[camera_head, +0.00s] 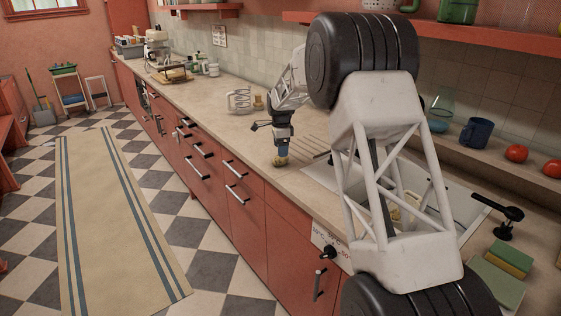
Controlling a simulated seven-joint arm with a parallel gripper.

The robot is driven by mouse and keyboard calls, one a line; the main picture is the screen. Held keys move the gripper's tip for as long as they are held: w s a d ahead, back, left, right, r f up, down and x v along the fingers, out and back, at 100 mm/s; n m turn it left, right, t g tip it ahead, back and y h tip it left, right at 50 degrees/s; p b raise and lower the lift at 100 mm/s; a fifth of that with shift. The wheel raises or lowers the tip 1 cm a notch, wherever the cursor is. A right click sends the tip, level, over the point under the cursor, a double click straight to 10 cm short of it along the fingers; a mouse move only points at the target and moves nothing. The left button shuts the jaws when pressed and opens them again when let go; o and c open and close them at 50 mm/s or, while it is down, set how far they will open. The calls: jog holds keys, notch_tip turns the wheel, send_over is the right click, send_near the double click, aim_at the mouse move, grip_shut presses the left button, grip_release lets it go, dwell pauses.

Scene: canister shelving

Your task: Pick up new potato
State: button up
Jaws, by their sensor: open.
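A small yellow-brown roundish thing, apparently the new potato (281,161), sits on the beige counter (225,118) near its front edge, left of the sink. My gripper (281,153) points down right over it, with the fingertips at the potato's upper part. The jaws are open. The fingers are small in this view and hide the top of the potato. I cannot tell whether they touch it.
Grooves and the sink (460,205) lie to the right, partly behind my arm. A white rack (240,100) stands behind the gripper. Red tomatoes (517,153) and a dark blue mug (476,133) stand on the right ledge.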

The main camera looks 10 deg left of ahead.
aim_at(280, 159)
jog(key=shift+f, duration=0.25)
jog(key=shift+w+f, duration=0.1)
jog(key=shift+f, duration=2.45)
jog(key=c, duration=1.1)
jog(key=shift+o, duration=0.2)
jog(key=shift+r, duration=0.15)
